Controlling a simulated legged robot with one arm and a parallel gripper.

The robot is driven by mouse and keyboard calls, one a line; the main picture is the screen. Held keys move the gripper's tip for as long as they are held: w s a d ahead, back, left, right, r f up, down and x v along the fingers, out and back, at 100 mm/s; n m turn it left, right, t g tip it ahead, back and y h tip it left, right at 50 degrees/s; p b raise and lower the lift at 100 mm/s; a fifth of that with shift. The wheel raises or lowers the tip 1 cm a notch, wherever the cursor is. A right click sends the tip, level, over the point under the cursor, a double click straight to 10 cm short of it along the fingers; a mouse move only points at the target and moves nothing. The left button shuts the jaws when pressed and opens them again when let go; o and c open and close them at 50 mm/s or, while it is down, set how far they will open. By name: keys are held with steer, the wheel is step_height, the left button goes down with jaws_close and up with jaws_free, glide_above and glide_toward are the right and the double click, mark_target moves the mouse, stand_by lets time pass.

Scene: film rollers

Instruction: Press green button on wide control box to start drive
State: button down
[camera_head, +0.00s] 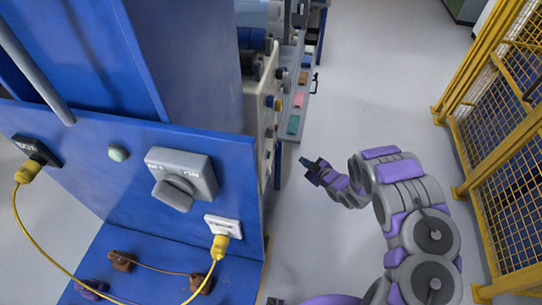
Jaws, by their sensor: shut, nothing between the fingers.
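A pale green round button or lamp (118,153) sits on the near blue panel at the left. A cream panel (262,120) stands edge-on behind the blue machine. It bears several small knobs or buttons, including a blue-and-orange one (273,103). I cannot tell which of these is the wide control box, and no clear green push button shows on the cream panel. My gripper (308,165) is shut and empty. It points left over the grey floor, right of the blue machine, apart from the panels.
A grey rotary switch box (181,177) and yellow-plugged cables (219,246) are on the blue panel (80,200). Beyond is a grey shelf (289,121) with coloured patches. A yellow mesh fence (500,130) bounds the right. The grey floor (370,80) between is clear.

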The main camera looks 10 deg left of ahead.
mark_target(269, 155)
steer(key=shift+s+a, duration=0.15)
steer(key=shift+a, duration=0.3)
steer(key=shift+a, duration=0.1)
steer(key=a+p, duration=0.4)
steer(key=a, duration=0.4)
steer(key=shift+w+a, duration=0.2)
steer(key=shift+a, duration=0.15)
stand_by(1.7)
steer(key=shift+a+r, duration=0.1)
steer(key=shift+a, duration=0.25)
